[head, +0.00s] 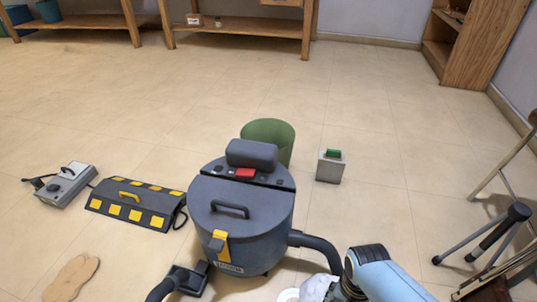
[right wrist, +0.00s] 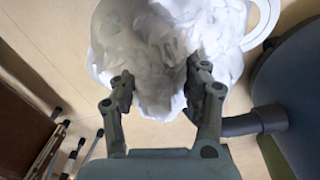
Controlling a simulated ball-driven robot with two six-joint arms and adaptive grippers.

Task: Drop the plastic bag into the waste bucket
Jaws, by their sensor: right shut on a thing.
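The plastic bag is a crumpled white bundle (right wrist: 165,35), filling the top middle of the right wrist view. Part of the bag (head: 318,289) also shows at the bottom edge of the head view. My right gripper (right wrist: 159,84) is shut on the bag, with one finger on each side of it. In the head view the fingers are hidden and my pale blue right arm comes in from the bottom. The waste bucket (head: 283,131) looks to be the green round one behind the vacuum cleaner, which hides its lower front. My left gripper is not in view.
A grey vacuum cleaner (head: 223,212) with a hose (head: 322,248) stands between the bag and the bucket. A grey box with a green top (head: 330,168) stands right of the bucket. A black-yellow case (head: 135,205) lies left. A tripod (head: 488,238) stands at right. Floor beyond the bucket is clear.

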